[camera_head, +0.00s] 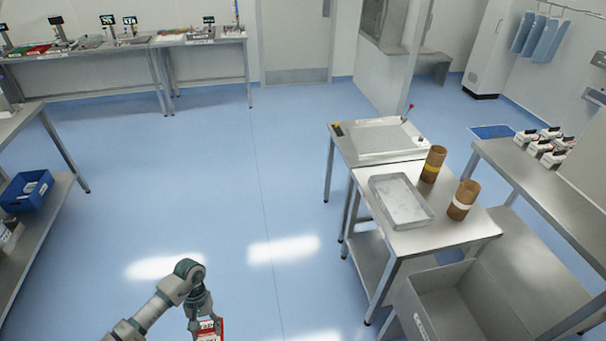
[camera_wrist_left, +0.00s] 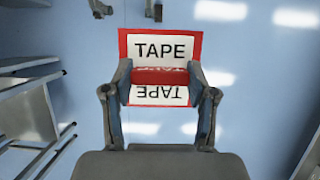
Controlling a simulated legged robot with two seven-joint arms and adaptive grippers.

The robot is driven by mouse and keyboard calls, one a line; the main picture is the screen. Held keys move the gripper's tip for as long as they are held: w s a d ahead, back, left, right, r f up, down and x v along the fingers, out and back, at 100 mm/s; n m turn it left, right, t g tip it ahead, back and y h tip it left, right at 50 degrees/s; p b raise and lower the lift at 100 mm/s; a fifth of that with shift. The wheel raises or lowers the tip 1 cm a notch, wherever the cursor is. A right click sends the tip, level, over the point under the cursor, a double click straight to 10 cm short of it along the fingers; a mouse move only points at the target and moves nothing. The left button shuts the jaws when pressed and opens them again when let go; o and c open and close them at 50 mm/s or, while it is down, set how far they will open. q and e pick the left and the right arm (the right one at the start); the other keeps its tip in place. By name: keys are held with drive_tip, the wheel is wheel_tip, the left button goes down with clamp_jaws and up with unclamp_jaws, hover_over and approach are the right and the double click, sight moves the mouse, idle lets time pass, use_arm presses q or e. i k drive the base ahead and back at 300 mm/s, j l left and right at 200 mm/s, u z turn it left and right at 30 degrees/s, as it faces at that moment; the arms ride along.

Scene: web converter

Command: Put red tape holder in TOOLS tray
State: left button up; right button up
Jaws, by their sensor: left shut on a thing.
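The red tape holder (camera_wrist_left: 160,40) has white panels lettered TAPE. In the left wrist view it sits between the fingers of my left gripper (camera_wrist_left: 160,84), which is shut on it. In the head view the holder (camera_head: 209,331) shows at the bottom edge, partly cut off, below my left gripper (camera_head: 203,318), held above the blue floor. A shallow metal tray (camera_head: 427,214) lies on the steel table at the right, far from the gripper. No TOOLS lettering is readable on it. My right gripper is not in view.
Two brown rolls (camera_head: 433,164) stand beside the tray. A grey bin (camera_head: 411,306) stands in front of that table. A shelf with a blue bin (camera_head: 27,190) is at the left. Benches (camera_head: 200,41) line the back wall. The floor between is clear.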

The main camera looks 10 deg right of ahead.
sight(392, 191)
drive_tip(key=i+j+z, duration=0.1)
drive_tip(key=i, duration=1.7)
drive_tip(key=i+l+z, duration=0.1)
drive_tip(key=i+z, duration=0.6)
drive_tip(key=z, duration=0.2)
drive_tip(key=i+j+z, duration=0.2)
drive_tip(key=i+z, duration=0.25)
drive_tip(key=i+j+z, duration=0.25)
drive_tip(key=z, duration=2.35)
